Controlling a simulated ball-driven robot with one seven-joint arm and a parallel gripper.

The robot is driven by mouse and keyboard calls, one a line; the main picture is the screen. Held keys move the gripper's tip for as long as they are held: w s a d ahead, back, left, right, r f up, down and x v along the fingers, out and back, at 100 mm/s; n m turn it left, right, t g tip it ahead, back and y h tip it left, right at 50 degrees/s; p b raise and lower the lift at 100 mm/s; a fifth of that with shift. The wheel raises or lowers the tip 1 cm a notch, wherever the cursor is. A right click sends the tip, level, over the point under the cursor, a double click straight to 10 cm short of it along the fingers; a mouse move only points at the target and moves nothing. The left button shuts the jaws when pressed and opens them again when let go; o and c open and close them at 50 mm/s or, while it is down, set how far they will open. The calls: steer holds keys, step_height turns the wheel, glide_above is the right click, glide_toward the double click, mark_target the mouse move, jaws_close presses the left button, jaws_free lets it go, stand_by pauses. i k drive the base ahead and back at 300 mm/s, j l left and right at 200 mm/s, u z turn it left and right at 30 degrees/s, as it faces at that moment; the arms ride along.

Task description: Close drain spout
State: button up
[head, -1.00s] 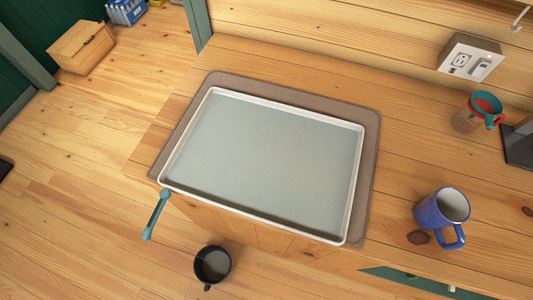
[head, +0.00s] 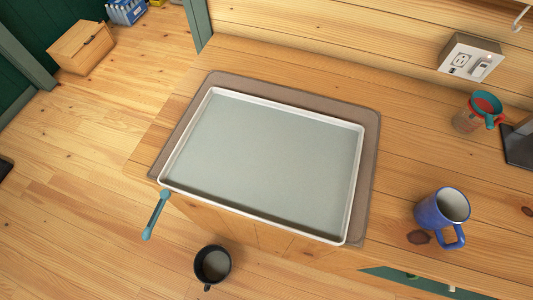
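A shallow grey-green tray (head: 352,200) with a white rim lies on a brown mat (head: 367,150) on the wooden counter. A teal drain spout (head: 156,214) sits at the tray's near left corner. It points down and out past the counter's edge, toward the floor. Whether its passage is open or closed cannot be told from its look. My gripper is not in view.
A black mug (head: 212,265) is below the counter's front edge, right of the spout. A blue mug (head: 432,212) and a red and teal cup (head: 478,112) stand on the counter at right. A cardboard box (head: 80,48) is on the floor at far left.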

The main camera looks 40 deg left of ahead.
mark_target(165, 194)
steer(key=u, duration=1.65)
steer(key=k+l+z, duration=0.4)
steer(key=i+j, duration=0.05)
steer(key=i, duration=0.05)
